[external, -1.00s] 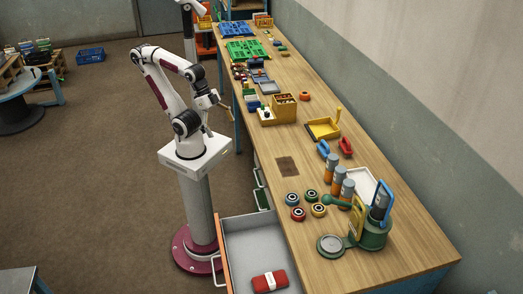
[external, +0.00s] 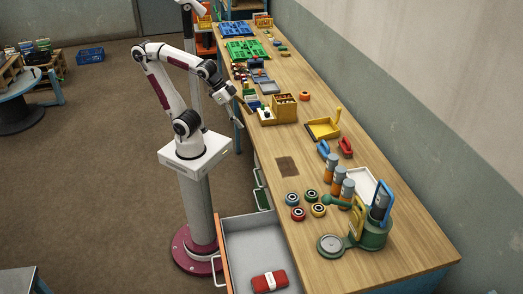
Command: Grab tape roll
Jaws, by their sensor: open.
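Several small round rolls with dark and white centres stand close together on the wooden bench: a blue one (external: 292,199), a green one (external: 311,195), a red one (external: 298,214) and a yellow one (external: 318,210). An orange ring-shaped roll (external: 305,96) lies farther back, right of the wooden block holder. I cannot tell which of these is the tape roll meant. My gripper (external: 246,112) is open and looks empty, in the air near the bench's left edge, left of the block holder. It is apart from all the rolls; its fingertips are small in this view.
The wooden holder (external: 284,107) stands close to my gripper. A yellow dustpan (external: 323,128), orange-grey cylinders (external: 331,168) and a green machine (external: 371,236) occupy the right part. An open drawer (external: 250,246) holds a red case (external: 269,282). Bench (external: 275,142) space is clear before the brown patch.

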